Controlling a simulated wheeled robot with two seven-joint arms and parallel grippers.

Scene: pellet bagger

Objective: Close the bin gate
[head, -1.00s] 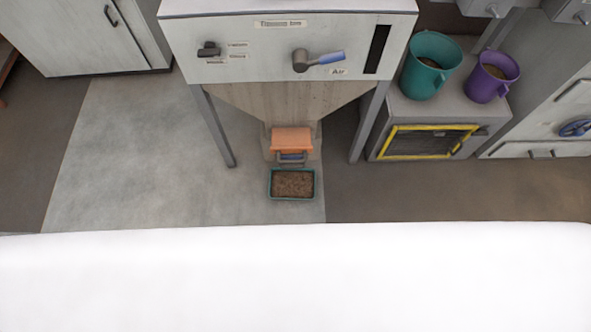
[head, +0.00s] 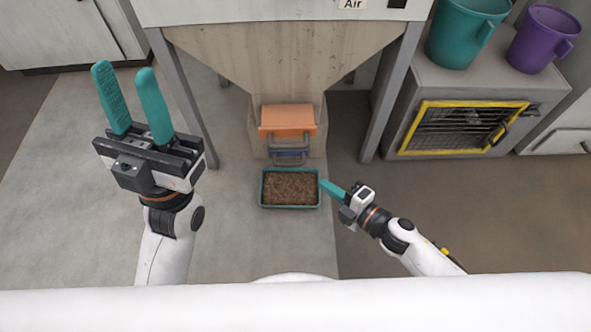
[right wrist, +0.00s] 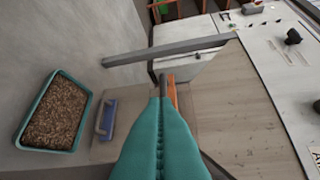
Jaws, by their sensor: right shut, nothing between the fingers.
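The hopper bin (head: 290,60) narrows to an outlet with an orange plate (head: 288,120) across its front. A grey handle (head: 289,139) hangs just below the orange plate, with a blue part (head: 290,158) under it. The blue part also shows in the right wrist view (right wrist: 106,118). I cannot tell how far the gate is open. My left gripper (head: 124,72) is open and empty, raised left of the hopper. My right gripper (head: 325,186) is shut and empty, apart from the handle, to its lower right. Its teal fingers cover part of the outlet in the right wrist view.
A teal tray (head: 290,207) of pellets sits on the floor below the outlet. Grey hopper legs (head: 390,95) (head: 182,95) stand either side. A grey cabinet with a yellow-framed door (head: 412,128) stands right, carrying a teal jug (head: 462,35) and a purple jug (head: 540,38).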

